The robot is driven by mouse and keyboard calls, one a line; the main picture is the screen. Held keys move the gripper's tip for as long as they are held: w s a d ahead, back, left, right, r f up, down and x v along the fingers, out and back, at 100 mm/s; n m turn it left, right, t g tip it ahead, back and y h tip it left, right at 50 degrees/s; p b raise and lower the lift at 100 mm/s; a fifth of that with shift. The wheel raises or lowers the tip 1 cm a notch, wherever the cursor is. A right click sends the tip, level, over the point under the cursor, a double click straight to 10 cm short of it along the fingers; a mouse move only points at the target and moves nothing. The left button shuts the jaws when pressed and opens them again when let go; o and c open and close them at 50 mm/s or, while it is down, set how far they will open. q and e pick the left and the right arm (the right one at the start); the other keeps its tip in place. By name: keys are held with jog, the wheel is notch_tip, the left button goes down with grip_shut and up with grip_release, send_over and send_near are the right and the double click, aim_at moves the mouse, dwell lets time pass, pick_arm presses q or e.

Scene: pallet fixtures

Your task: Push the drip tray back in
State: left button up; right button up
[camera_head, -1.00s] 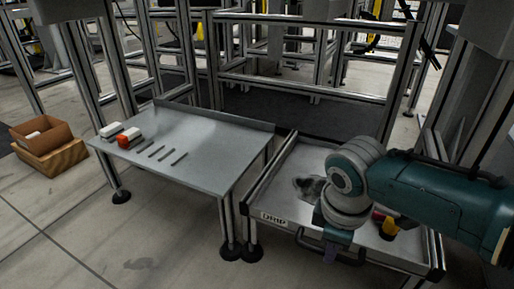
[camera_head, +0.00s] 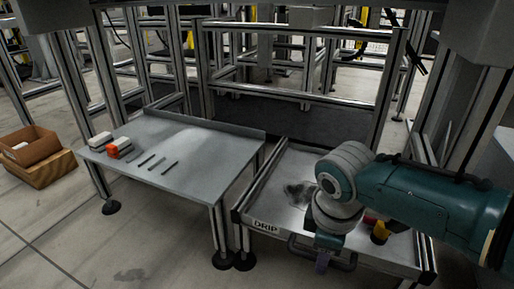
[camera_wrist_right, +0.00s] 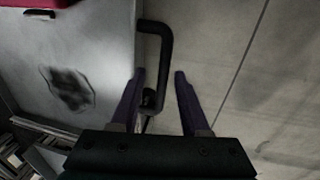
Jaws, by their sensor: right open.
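The drip tray (camera_head: 290,165) is a shallow metal tray in a frame at the right of the head view, with a DRIP label (camera_head: 265,226) on its front edge. A black bar handle (camera_head: 345,265) sticks out from that front; it also shows in the right wrist view (camera_wrist_right: 166,45). My right gripper (camera_head: 322,262) is at the handle. In the right wrist view its purple fingers (camera_wrist_right: 159,75) are open, with the handle bar showing between them. I cannot tell whether they touch it. My left gripper is not in view.
A dark stain (camera_head: 298,192) marks the tray floor. A yellow and black item (camera_head: 380,232) and a red item lie in the tray, partly behind my arm. A grey table (camera_head: 200,140) with small parts stands close on the left. Open boxes (camera_head: 35,155) sit on the floor far left.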

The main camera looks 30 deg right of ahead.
notch_tip(320, 180, up, 10)
jog(key=s+a+p, duration=0.1)
jog(key=p, duration=0.8)
jog(key=shift+s+a, duration=0.15)
jog(key=shift+a, duration=0.05)
jog(key=shift+f, duration=0.15)
jog(key=s+a+r+m+t+y, duration=0.1)
jog(key=s+a+r+m+y, duration=0.1)
jog(key=s+a+r, duration=0.35)
jog(key=s+r+m+t, duration=0.1)
jog(key=s+r+m, duration=0.3)
jog(key=s+r, duration=0.45)
notch_tip(320, 180, up, 94)
jog(key=s+p, duration=0.1)
jog(key=p, duration=9.6)
jog(key=shift+s+a+r, duration=0.25)
jog(key=shift+s+a, duration=0.05)
